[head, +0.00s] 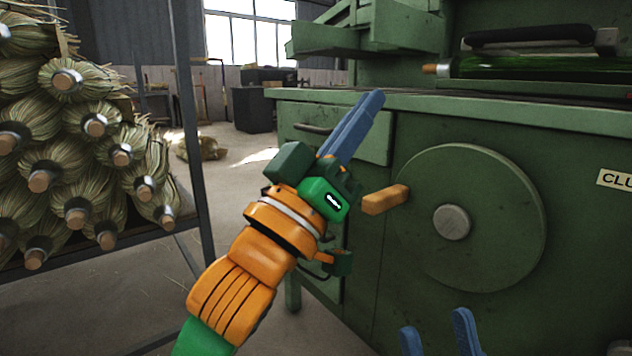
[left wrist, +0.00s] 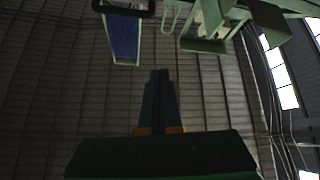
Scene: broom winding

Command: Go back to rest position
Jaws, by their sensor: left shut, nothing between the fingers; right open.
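My left gripper (head: 372,103) is raised in the middle of the head view, in front of the green machine (head: 400,145). Its blue fingers are together and hold nothing, pointing up and to the right. In the left wrist view its shut fingers (left wrist: 160,78) point up toward the roof. My right gripper (head: 440,335) shows only as two blue fingertips at the bottom edge of the head view. They are apart with nothing seen between them; the rest of that arm is out of view.
The machine has a round disc (head: 500,220) and a wooden handle (head: 386,199) just right of my left wrist. A rack post (head: 188,120) and stacked broom heads (head: 75,150) stand at the left. Floor (head: 245,155) shows between the rack and machine.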

